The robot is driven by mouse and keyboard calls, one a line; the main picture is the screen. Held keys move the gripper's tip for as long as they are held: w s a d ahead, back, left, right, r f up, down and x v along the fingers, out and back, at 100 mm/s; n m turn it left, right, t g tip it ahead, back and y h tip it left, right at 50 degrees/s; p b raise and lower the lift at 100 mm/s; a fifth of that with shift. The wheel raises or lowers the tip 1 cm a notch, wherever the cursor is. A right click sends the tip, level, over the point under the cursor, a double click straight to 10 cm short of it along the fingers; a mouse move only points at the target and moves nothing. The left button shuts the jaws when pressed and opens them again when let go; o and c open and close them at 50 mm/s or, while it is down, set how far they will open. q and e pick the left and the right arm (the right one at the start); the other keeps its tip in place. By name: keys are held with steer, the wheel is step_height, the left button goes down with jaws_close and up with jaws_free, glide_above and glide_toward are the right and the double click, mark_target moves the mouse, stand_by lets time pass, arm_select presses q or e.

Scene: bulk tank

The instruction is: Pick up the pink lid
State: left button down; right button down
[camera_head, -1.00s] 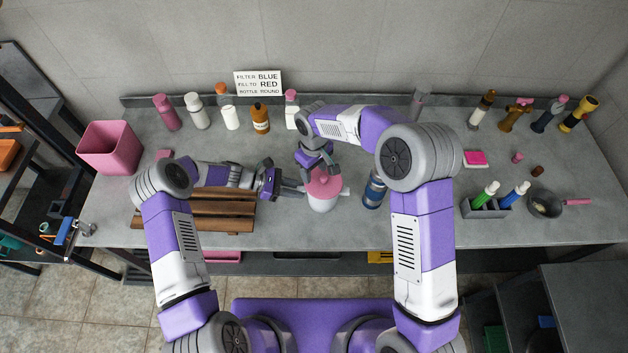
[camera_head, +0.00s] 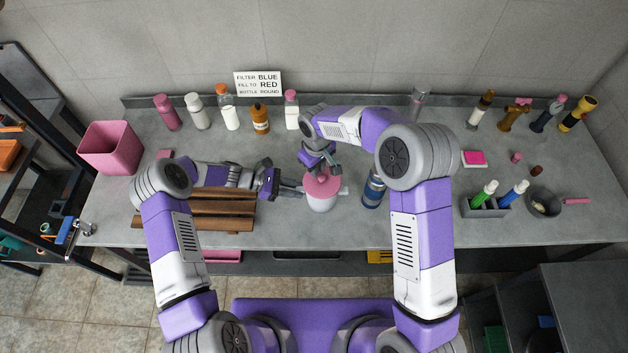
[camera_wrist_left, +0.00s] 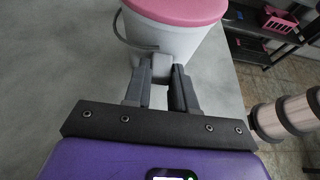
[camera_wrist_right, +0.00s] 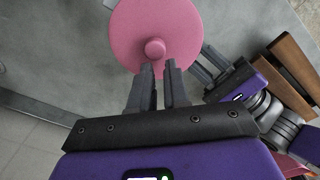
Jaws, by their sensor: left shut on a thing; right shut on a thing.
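The pink lid (camera_head: 322,183) lies on top of a white tank (camera_head: 321,204) on the bench. It is round with a small knob, seen from above in the right wrist view (camera_wrist_right: 135,32). My right gripper (camera_head: 316,166) reaches down from above and is shut on the lid's knob (camera_wrist_right: 155,50). My left gripper (camera_head: 296,190) comes from the left and is shut on a small grey tab on the tank's side, seen in the left wrist view (camera_wrist_left: 158,70). The lid appears level on the tank's rim.
A blue bottle (camera_head: 374,190) stands just right of the tank. A wooden slatted rack (camera_head: 215,216) lies under my left arm. Several bottles line the back, with a pink bin (camera_head: 110,147) at left. A grey holder (camera_head: 483,208) and a pan (camera_head: 543,201) are at right.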

mark_target(313, 183)
steer(key=shift+s+a+f+g, duration=0.15)
steer(key=shift+s+a+f, duration=0.1)
steer(key=shift+s+f, duration=0.3)
steer(key=shift+s+a+f+g, duration=0.15)
steer(key=shift+s+a+f, duration=0.15)
steer(key=shift+f, duration=0.35)
steer(key=shift+r, duration=0.15)
step_height(313, 183, up, 10)
steer(key=shift+w, duration=0.3)
steer(key=shift+c, duration=1.9)
jaws_free()
steer(key=shift+r, duration=0.1)
